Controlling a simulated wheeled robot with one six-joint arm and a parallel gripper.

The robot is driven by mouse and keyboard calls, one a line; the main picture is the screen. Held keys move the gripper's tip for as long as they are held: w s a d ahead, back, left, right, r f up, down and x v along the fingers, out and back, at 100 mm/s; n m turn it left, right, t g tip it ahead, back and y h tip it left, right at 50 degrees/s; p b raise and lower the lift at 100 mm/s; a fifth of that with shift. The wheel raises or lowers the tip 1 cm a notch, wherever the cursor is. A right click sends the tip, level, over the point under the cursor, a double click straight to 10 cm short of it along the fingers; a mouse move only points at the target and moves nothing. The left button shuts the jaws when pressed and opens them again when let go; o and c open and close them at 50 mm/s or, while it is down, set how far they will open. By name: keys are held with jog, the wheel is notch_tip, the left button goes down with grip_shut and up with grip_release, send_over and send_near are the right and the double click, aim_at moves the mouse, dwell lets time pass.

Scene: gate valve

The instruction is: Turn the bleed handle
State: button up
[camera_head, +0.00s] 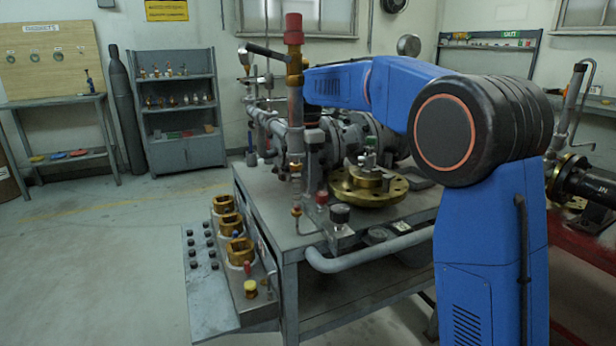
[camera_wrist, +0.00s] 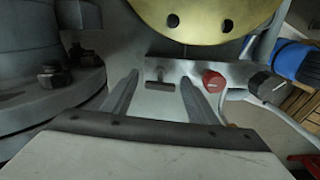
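In the wrist view my gripper (camera_wrist: 160,88) has its two grey fingers spread apart, with nothing held between them. A grey plate (camera_wrist: 235,72) lies beyond the fingertips. A small dark T-shaped piece (camera_wrist: 159,76) on it shows in the gap between the fingers; I cannot tell whether it is the bleed handle. A red knob (camera_wrist: 213,80) and a black knob (camera_wrist: 266,86) are to the right of the fingers. In the head view, the red knob (camera_head: 322,198) and black knob (camera_head: 340,214) are at the table's front. My gripper cannot be made out there.
A brass flange (camera_head: 368,190) lies on the table (camera_head: 262,206); its disc (camera_wrist: 205,18) looms above the fingers in the wrist view. A grey bolted flange (camera_wrist: 55,88) is close on the left. A red-capped vertical pipe (camera_head: 293,30) stands before my arm. Open floor (camera_head: 110,260) lies left.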

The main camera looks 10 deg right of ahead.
jog(key=shift+r, duration=0.15)
notch_tip(320, 180, up, 17)
dwell(0.7)
jog(key=s+d+f+m+t, duration=0.1)
jog(key=s+d+f+m, duration=0.2)
jog(key=s, duration=0.4)
jog(key=s+d+f+m+t, duration=0.1)
jog(key=s+d+m, duration=0.3)
jog(key=s+d, duration=0.25)
jog(key=s+d+f+m, duration=0.3)
jog(key=s, duration=0.4)
jog(key=s+d+f+m+t, duration=0.1)
jog(key=s+d+f+m, duration=0.1)
jog(key=s+f, duration=0.5)
jog(key=s+d+f+m+t, duration=0.1)
jog(key=s+d+f+m, duration=0.1)
jog(key=s+f+m, duration=0.3)
jog(key=s+d+f+m, duration=0.3)
jog(key=s+f, duration=0.7)
jog(key=shift+s+f+m+t, duration=0.3)
jog(key=shift+s+f+t, duration=0.05)
jog(key=shift+s+t, duration=0.05)
jog(key=shift+a+r, duration=0.1)
